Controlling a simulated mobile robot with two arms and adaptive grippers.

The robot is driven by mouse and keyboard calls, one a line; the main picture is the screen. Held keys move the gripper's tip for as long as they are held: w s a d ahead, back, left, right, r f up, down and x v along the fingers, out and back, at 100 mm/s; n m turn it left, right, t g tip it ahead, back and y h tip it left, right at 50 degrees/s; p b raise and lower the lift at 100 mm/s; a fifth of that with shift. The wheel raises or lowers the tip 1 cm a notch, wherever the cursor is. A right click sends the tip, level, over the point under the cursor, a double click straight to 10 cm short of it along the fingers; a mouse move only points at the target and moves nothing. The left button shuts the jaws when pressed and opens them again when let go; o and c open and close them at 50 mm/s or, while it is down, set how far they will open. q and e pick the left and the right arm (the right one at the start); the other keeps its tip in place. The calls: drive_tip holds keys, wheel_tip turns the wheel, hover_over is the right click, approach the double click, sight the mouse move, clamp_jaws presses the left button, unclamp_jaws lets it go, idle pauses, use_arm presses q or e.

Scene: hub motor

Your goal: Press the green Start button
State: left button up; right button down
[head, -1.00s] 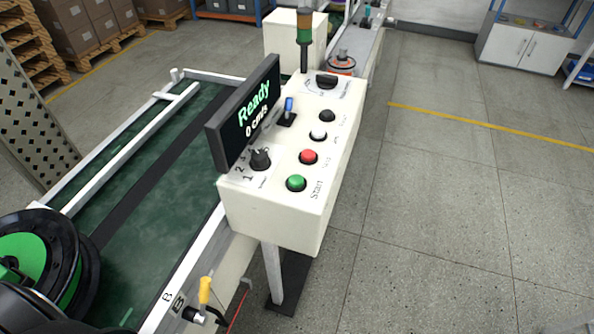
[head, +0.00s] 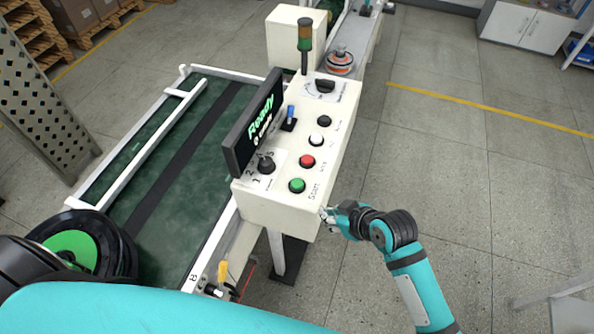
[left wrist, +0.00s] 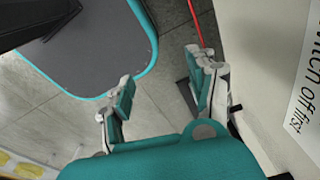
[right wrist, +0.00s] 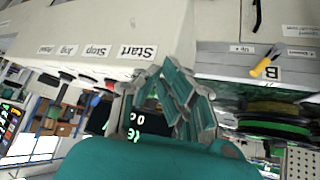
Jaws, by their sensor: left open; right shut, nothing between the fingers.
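The green Start button (head: 297,185) is at the near end of the white control box (head: 275,212), beside the printed word Start. My right gripper (head: 328,214) is shut and empty. In the head view it appears at the box's near right edge, just below and right of the button, apart from it. In the right wrist view the shut fingers (right wrist: 172,80) show near the upside-down Start label (right wrist: 131,52); I cannot make out the green button there. My left gripper (left wrist: 163,85) is open and empty in the left wrist view; its fingers are not seen in the head view.
A red button (head: 307,161), a white one (head: 316,140) and a black one (head: 325,121) line the box beyond the green one. A selector knob (head: 265,165) and the Ready screen (head: 258,125) stand left. Open floor (head: 460,190) lies right.

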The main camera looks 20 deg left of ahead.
drive_tip(key=a+r+n+y+p, duration=0.1)
drive_tip(key=a+r+n+y, duration=0.1)
drive_tip(key=a+r+n, duration=0.5)
wheel_tip(320, 180, up, 5)
drive_tip(key=n+g, duration=0.2)
drive_tip(key=n, duration=0.2)
hover_over(295, 184)
use_arm(q)
wheel_tip(295, 184, up, 3)
drive_tip(key=shift+s+f+p, duration=0.1)
drive_tip(key=shift+f+p, duration=0.05)
drive_tip(key=shift+p, duration=0.25)
use_arm(e)
drive_tip(key=shift+s+d+r, duration=0.1)
drive_tip(key=shift+r, duration=0.05)
wheel_tip(295, 184, down, 8)
drive_tip(key=b, duration=0.6)
use_arm(q)
wheel_tip(295, 184, down, 7)
drive_tip(key=shift+b, duration=0.45)
use_arm(e)
drive_tip(key=shift+f, duration=0.45)
use_arm(q)
drive_tip(key=shift+a+f, duration=0.1)
drive_tip(key=shift+f, duration=0.1)
use_arm(e)
drive_tip(key=shift+f, duration=0.4)
